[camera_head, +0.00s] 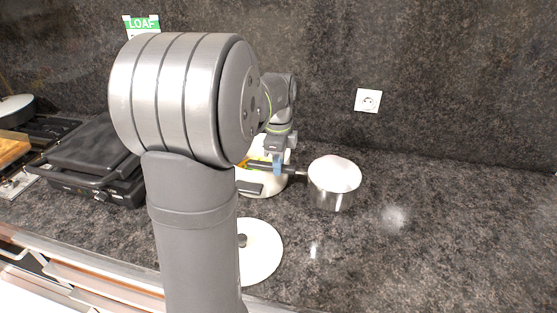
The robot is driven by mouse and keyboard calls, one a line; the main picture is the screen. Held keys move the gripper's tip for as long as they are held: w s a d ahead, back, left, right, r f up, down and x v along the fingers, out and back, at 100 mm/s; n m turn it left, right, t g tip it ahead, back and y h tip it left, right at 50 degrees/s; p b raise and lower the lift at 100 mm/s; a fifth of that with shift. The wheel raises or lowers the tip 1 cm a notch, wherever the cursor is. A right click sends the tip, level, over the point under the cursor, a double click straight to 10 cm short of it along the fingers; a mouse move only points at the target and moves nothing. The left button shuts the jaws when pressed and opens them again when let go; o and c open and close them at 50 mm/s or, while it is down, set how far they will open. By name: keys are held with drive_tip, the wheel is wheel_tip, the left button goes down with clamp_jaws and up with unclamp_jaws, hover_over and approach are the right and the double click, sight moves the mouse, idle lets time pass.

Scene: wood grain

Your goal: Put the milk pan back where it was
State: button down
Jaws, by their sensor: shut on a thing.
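My gripper (278,168) points down and is shut on the handle of the milk pan. Whether the pan's base touches the counter is hard to tell. My arm covers a large part of the view to the left.
A white pot (268,186) stands right behind the handle, partly hidden. A white round lid (262,252) lies in front. A black contact grill (92,160) is at left. The dark stone counter (450,230) is clear at right. A wall socket (368,101) is behind.

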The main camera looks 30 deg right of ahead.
drive_tip(key=c, duration=1.3)
unclamp_jaws()
drive_tip(key=shift+o, duration=0.2)
wheel_tip(320, 180, up, 13)
wheel_tip(320, 180, down, 13)
drive_tip(key=shift+r, duration=0.45)
drive_tip(key=shift+f, duration=0.1)
